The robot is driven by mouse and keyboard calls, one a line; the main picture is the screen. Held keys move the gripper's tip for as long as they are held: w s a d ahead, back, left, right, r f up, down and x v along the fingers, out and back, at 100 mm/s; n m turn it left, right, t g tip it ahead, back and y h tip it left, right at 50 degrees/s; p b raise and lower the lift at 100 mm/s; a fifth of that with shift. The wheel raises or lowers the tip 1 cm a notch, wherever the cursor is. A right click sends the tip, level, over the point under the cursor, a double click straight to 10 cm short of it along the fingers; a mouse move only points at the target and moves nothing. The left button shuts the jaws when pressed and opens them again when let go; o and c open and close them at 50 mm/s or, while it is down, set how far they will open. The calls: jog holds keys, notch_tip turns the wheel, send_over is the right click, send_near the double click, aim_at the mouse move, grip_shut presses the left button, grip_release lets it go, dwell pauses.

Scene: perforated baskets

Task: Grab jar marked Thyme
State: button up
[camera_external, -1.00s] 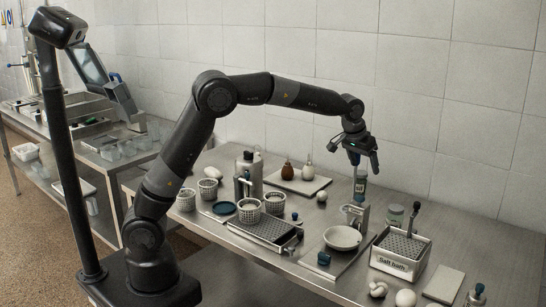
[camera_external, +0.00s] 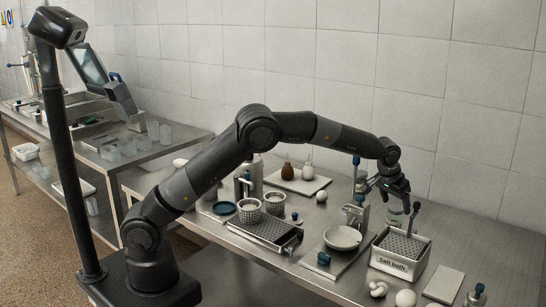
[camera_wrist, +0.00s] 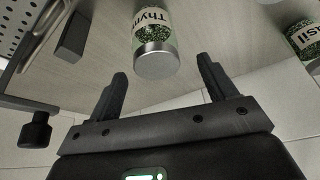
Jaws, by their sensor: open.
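The Thyme jar (camera_wrist: 153,45) is glass with green herb inside, a silver lid and a cream label that reads "Thym", partly cut off. In the external view it appears to be the jar (camera_external: 394,213) behind the salt bath basket. My gripper (camera_external: 397,190) is above that jar and points down. In the wrist view my gripper (camera_wrist: 161,68) has its two fingers spread apart, with the Thyme jar's lid ahead and between their lines. I see no contact, and nothing is held.
The salt bath basket (camera_external: 388,267) with an upright black handle (camera_external: 413,218) stands close in front of the Thyme jar. A metal stand (camera_external: 358,215) and white bowl (camera_external: 342,238) are to the left. The tiled wall is behind.

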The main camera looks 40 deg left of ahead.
aim_at(397, 207)
jog(key=x, duration=0.4)
jog(key=shift+d+f, duration=0.15)
jog(key=shift+f, duration=0.15)
jog(key=shift+c, duration=0.5)
jog(key=c, duration=1.1)
